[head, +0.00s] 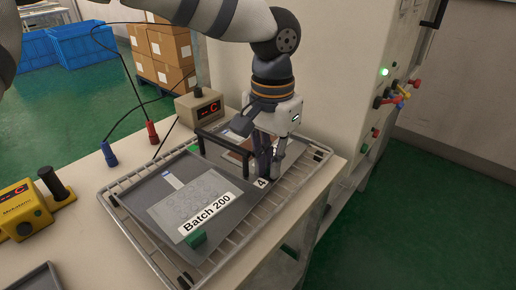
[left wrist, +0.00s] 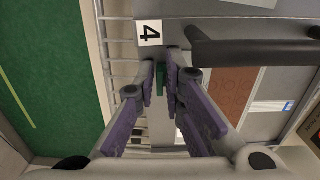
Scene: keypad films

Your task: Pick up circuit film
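The circuit film (head: 195,200), a pale sheet with a printed pattern and a "Batch 200" label, lies on a grey plate (head: 148,221) in the wire rack in the head view. A green tab (head: 196,239) sits at its front edge. My left gripper (head: 265,178) points down at the plate's right side, beside a "4" label. In the left wrist view its purple-padded fingers (left wrist: 161,80) stand a little apart, with a small green tab (left wrist: 160,79) between their tips; contact is unclear. A brown film (left wrist: 229,95) lies to the right. My right gripper is not in view.
A dark handle (head: 223,127) stands close beside my left gripper and also shows in the left wrist view (left wrist: 255,48). A meter box (head: 200,106) stands behind the wire rack (head: 143,246). A yellow device (head: 24,209) is at left. A cabinet (head: 320,80) rises behind.

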